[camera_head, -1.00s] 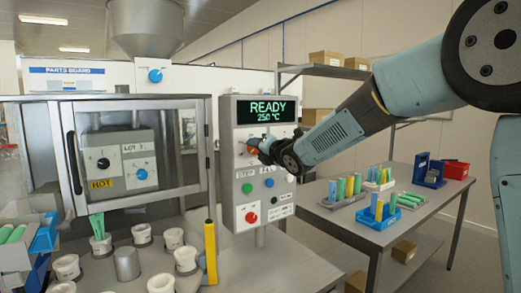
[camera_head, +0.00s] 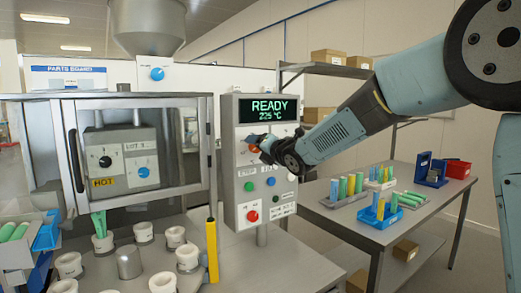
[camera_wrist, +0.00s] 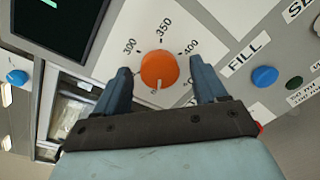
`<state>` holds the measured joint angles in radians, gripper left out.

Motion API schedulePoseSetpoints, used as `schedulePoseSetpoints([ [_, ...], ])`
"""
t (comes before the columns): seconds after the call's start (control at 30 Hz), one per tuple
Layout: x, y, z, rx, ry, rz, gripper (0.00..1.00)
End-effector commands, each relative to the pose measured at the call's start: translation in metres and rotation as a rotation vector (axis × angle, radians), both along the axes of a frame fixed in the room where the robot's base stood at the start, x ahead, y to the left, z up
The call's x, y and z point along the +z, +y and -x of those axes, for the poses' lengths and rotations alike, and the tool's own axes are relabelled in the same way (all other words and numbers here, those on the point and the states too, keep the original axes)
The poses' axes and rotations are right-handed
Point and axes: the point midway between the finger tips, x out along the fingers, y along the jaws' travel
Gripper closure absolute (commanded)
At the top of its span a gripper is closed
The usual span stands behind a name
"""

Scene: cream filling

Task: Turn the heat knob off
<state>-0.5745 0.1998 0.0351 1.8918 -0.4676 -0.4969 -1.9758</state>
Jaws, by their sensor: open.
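The heat knob is an orange round knob (camera_wrist: 158,70) on a white dial marked 300, 350 and 400 in the wrist view. Its pale pointer line faces the lower edge of that picture, toward a mark partly hidden by my gripper. My gripper (camera_wrist: 161,86) is open, with one blue finger on each side of the knob. I cannot tell whether either finger touches it. In the head view my gripper (camera_head: 262,147) is at the control panel (camera_head: 230,185) and the knob is mostly hidden. The green display (camera_head: 268,109) reads READY and about 225 °C.
A blue FILL button (camera_wrist: 265,76) sits beside the dial. Lower on the panel are a green button (camera_head: 250,187) and a red knob (camera_head: 252,215). A glass-doored cabinet (camera_head: 140,160) stands left. A side table (camera_head: 345,212) with racks stands right.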

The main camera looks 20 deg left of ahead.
Motion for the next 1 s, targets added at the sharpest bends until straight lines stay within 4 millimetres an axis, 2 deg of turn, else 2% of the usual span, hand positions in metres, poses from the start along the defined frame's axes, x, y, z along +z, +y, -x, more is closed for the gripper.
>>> schedulePoseSetpoints([
  [0.17, 0.002, -0.012, 0.010, -0.001, -0.001, -0.001, 0.29],
  [0.7, 0.007, -0.079, 0.072, -0.001, -0.001, 0.000, 0.29],
  [1.0, 0.008, -0.099, 0.091, -0.001, 0.000, 0.001, 0.29],
])
